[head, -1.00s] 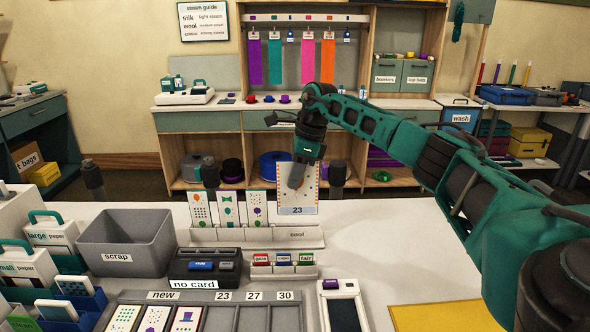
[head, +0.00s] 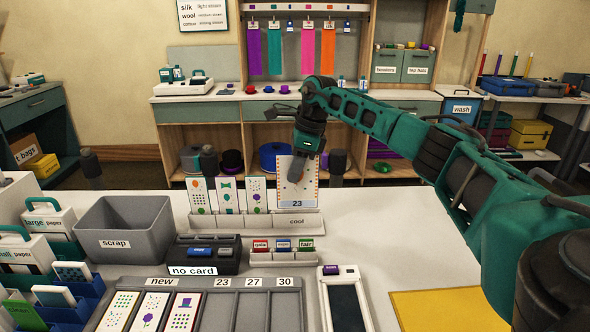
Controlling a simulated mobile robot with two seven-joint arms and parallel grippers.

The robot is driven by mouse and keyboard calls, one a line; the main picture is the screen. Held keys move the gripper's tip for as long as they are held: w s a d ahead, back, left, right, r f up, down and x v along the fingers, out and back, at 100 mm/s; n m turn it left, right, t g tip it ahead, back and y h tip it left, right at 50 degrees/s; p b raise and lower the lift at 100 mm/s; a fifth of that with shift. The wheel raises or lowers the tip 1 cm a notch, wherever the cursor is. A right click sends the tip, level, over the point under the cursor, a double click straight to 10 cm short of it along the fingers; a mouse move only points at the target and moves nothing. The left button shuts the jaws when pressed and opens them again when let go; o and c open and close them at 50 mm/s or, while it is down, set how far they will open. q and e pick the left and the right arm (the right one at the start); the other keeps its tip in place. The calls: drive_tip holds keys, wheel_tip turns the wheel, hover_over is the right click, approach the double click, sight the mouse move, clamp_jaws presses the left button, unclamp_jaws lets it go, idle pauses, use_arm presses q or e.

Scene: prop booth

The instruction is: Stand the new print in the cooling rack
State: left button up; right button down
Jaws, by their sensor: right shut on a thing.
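My right gripper (head: 294,186) is shut on a white print (head: 298,198) marked 23, with dots along its sides. The print is upright, at the right end of the cooling rack (head: 255,222), a low light rack labelled "cool". Its lower edge is near the rack's top; I cannot tell whether it rests in a slot. Several patterned prints, such as one with a green bow tie (head: 228,194), stand in the rack to its left. The gripper covers part of the print's face. My left gripper is not in view.
In front stand a "no card" box (head: 205,268), a small holder with coloured tabs (head: 283,256) and a sectioned tray (head: 250,310) with prints in its left slots. A grey scrap bin (head: 125,228) is at left, a yellow mat (head: 445,310) at right. The table right of the rack is clear.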

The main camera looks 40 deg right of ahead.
drive_tip(key=shift+f, duration=0.2)
drive_tip(key=shift+f+b, duration=1.15)
drive_tip(key=shift+f, duration=1.3)
drive_tip(key=c, duration=1.2)
unclamp_jaws()
drive_tip(key=shift+o, duration=0.2)
drive_tip(key=shift+r, duration=0.1)
